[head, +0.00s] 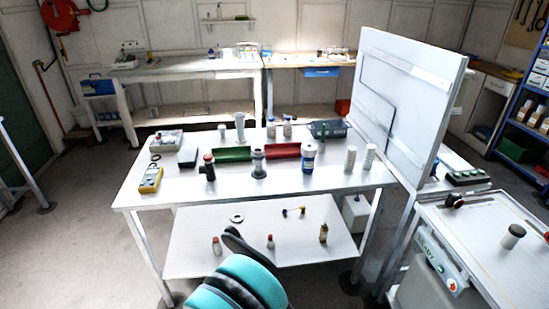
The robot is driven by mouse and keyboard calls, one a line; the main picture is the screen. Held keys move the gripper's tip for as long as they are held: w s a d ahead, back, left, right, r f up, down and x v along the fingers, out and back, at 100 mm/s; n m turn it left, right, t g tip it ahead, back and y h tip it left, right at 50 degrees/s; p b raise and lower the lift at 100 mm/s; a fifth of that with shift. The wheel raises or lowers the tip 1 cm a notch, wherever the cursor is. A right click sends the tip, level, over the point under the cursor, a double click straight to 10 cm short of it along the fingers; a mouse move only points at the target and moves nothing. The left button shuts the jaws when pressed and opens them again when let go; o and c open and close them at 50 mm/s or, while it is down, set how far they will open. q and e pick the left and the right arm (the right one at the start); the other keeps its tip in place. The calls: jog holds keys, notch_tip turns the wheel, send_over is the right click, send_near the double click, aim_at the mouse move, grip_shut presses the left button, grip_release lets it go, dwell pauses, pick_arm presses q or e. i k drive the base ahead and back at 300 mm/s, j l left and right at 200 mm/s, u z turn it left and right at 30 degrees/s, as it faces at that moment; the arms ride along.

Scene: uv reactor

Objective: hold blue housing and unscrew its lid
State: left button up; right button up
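A blue cylinder with a pale band, which looks like the blue housing (308,160), stands upright on the white table (350,182), right of the middle. A cap-like top, which may be its lid (309,147), sits on it. It is too small to tell how the lid is seated. No gripper is touching the housing. A teal and black part of my own arm shows at the bottom middle, well in front of the table.
Red (283,151) and green (232,154) trays lie behind a grey fitting (258,162). Pale cylinders (350,158) stand right of the housing, near a large upright white panel (400,95). A yellow meter (151,180) lies at the left. The table's front edge is mostly clear.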

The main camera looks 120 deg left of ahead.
aim_at(308, 164)
jog(key=u, duration=3.9)
